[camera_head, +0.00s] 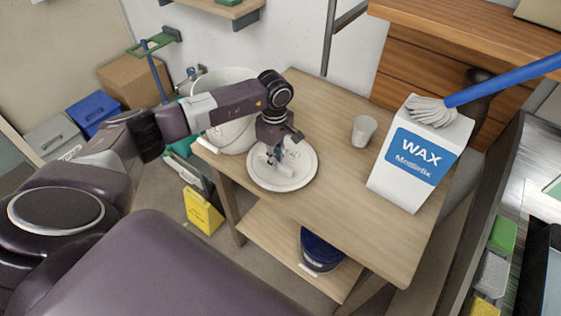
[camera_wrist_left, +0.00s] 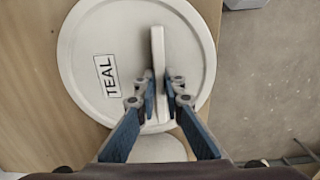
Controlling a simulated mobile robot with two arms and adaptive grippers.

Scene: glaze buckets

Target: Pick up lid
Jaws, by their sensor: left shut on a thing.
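The lid (camera_head: 290,180) is a round white disc at the left front part of the wooden table, beside the white bucket (camera_head: 237,133). In the left wrist view the lid (camera_wrist_left: 85,55) bears the label TEAL and has a raised bar handle (camera_wrist_left: 158,50). My left gripper (camera_head: 272,158) reaches down over the lid. In the left wrist view its two fingers (camera_wrist_left: 159,90) stand on either side of the handle and are shut on it. I cannot tell whether the lid touches the table. My right gripper is not in view.
A small cup (camera_head: 363,131) and a large WAX carton (camera_head: 415,160) stand on the table (camera_head: 310,110) to the right, with a blue-handled mop (camera_head: 500,80) over the carton. A dark blue bucket (camera_head: 320,250) is on the lower shelf. A yellow sign (camera_head: 203,209) stands on the floor.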

